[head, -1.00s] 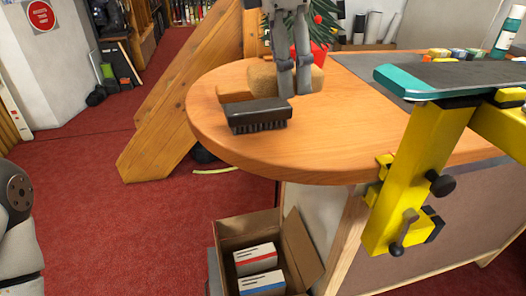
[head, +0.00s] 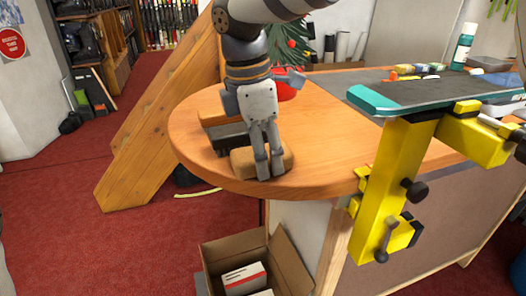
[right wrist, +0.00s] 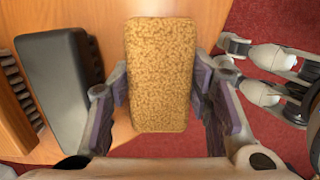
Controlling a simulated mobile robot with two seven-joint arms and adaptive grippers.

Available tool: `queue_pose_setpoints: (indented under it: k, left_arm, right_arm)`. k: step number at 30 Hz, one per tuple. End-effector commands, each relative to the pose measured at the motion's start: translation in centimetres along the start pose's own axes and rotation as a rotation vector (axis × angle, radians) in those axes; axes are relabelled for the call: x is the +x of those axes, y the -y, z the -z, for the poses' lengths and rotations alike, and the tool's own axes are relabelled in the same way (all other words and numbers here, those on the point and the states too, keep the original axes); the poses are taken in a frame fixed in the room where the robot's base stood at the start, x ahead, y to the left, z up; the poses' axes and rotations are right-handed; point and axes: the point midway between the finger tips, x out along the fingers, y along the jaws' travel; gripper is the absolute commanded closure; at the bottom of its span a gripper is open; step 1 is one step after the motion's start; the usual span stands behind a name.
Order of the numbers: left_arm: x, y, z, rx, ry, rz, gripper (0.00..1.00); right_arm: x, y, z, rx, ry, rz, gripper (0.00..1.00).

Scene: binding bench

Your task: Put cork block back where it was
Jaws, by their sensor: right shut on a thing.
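The tan, speckled cork block (head: 243,162) is near the round front edge of the wooden bench top (head: 325,160). My right gripper (head: 269,172) points down and is shut on it. In the right wrist view the cork block (right wrist: 160,75) lies between the two finger pads. I cannot tell whether it touches the bench or is just above it. My left gripper is not in view.
A black brush (head: 229,138) lies just behind the cork block, partly hidden; it is left of the block in the right wrist view (right wrist: 62,88). A yellow clamp (head: 397,185) stands at the right. An open carton (head: 283,262) is on the floor below.

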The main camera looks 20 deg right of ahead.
Motion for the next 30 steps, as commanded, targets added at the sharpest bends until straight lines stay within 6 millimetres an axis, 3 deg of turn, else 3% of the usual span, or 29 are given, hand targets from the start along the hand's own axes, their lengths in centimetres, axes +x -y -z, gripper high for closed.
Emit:
queue_pose_setpoints:
  k: [3, 4, 6, 7, 19, 30]
  left_arm:
    - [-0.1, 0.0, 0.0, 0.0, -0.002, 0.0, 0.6]
    - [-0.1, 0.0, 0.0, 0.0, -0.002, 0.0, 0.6]
    - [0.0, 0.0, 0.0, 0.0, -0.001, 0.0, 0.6]
    - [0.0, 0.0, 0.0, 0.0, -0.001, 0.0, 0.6]
    - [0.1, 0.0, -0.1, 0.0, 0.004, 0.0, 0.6]
    - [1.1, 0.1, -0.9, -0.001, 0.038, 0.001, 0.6]
  right_arm:
    - [0.2, 0.0, 0.0, 0.0, 0.0, 0.0, 0.84]
    - [0.3, 0.0, 0.0, 0.0, 0.0, 0.0, 0.52]
    - [0.3, 0.0, 0.0, 0.0, 0.0, 0.0, 0.36]
    - [0.3, 0.0, 0.0, 0.0, 0.0, 0.0, 0.34]
    - [-0.6, -0.1, 0.0, 0.0, 0.001, 0.0, 0.34]
    - [-8.5, -0.2, 0.1, 0.0, 0.0, 0.001, 0.34]
